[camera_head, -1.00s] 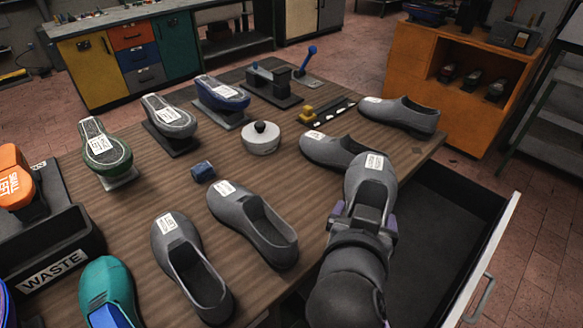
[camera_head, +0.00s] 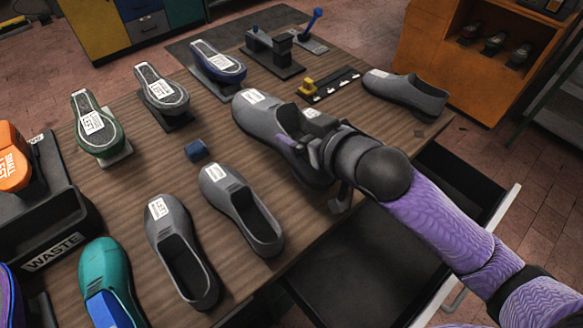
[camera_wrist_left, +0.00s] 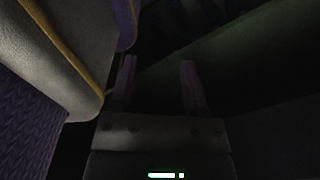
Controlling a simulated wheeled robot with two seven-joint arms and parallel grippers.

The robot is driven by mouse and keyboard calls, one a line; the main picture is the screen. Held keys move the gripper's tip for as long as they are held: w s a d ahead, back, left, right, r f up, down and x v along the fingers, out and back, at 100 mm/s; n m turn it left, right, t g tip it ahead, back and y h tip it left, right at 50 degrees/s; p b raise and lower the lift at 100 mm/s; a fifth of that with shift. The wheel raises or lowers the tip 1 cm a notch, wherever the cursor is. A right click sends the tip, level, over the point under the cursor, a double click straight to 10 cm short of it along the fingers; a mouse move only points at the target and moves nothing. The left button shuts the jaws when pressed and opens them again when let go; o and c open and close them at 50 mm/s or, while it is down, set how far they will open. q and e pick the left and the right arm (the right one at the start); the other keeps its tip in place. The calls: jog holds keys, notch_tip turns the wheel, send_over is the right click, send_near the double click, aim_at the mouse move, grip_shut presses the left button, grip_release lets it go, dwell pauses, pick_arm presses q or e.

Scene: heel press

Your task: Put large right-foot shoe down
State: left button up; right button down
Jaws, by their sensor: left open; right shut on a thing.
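My right gripper (camera_head: 305,145) is shut on a grey shoe (camera_head: 258,114), which has a white label on its toe. The shoe is over the middle of the table, its toe pointing to the upper left; I cannot tell if it touches the tabletop. Another grey shoe, its white label (camera_head: 312,113) showing, is behind it, mostly hidden by the gripper. In the left wrist view, my left gripper (camera_wrist_left: 158,85) is open with nothing between its fingers; it is out of the head view.
Two grey shoes (camera_head: 240,208) (camera_head: 182,250) lie at the front, one (camera_head: 405,92) at the far right corner. Soled forms (camera_head: 98,122) on stands line the left. A blue block (camera_head: 197,151), waste bin (camera_head: 60,245) and open drawer (camera_head: 360,270) are near.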

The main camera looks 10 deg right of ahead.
jog(key=shift+n+g+y, duration=0.4)
jog(key=shift+n+y, duration=0.3)
jog(key=d+f+b, duration=0.1)
jog(key=f+b, duration=0.1)
jog(key=f, duration=0.2)
jog(key=w+d+f+b, duration=0.1)
jog(key=f+b, duration=0.2)
jog(key=f, duration=0.2)
jog(key=f+b, duration=0.3)
jog(key=f, duration=0.1)
jog(key=shift+w+d+f, duration=0.15)
jog(key=shift+d+f, duration=0.05)
jog(key=shift+d, duration=0.2)
jog(key=shift+r, duration=0.15)
grip_release()
